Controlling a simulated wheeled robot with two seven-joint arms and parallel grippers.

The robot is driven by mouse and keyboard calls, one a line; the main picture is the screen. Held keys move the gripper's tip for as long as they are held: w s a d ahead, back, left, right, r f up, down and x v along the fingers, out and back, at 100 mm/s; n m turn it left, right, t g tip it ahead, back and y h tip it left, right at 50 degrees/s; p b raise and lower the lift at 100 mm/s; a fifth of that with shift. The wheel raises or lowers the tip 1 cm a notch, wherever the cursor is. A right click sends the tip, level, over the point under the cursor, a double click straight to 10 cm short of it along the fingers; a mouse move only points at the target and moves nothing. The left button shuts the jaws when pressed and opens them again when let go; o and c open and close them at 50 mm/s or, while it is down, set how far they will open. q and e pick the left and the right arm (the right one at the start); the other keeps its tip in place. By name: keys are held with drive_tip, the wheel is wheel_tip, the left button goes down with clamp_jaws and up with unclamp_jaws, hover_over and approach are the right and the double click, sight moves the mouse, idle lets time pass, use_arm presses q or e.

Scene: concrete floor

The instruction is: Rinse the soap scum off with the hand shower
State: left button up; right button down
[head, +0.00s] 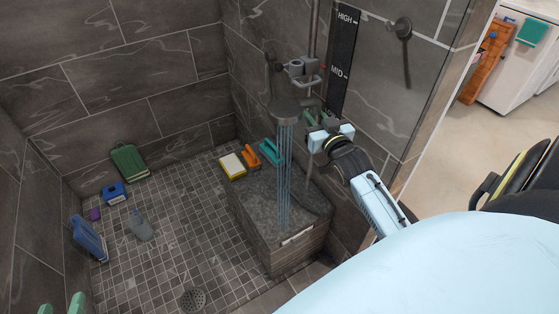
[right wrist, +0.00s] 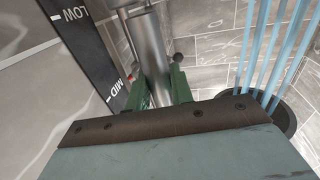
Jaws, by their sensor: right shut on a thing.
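The hand shower has a dark round head (head: 284,110) that hangs over the stone bench (head: 262,197), with blue water streams falling from it onto the bench top. My right gripper (head: 315,119) is at the wall rail, beside the head. In the right wrist view its green fingers (right wrist: 160,88) are shut on the metal shower handle (right wrist: 151,55), and the head (right wrist: 284,118) with its streams is at the right. I cannot make out clear soap scum.
Several bottles, including a blue one (head: 88,238), and a green item (head: 129,160) are at the left. The floor around the drain (head: 194,299) is clear.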

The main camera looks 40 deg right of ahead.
wheel_tip(320, 180, up, 24)
drive_tip(key=p, duration=1.8)
drive_tip(key=shift+f, duration=0.25)
drive_tip(key=b+x, duration=0.5)
drive_tip(key=x, duration=1)
drive_tip(key=shift+w+d, duration=0.15)
drive_tip(key=shift+d, duration=0.3)
idle(0.5)
idle(0.5)
drive_tip(key=shift+f+b, duration=1)
drive_tip(key=shift+f, duration=0.75)
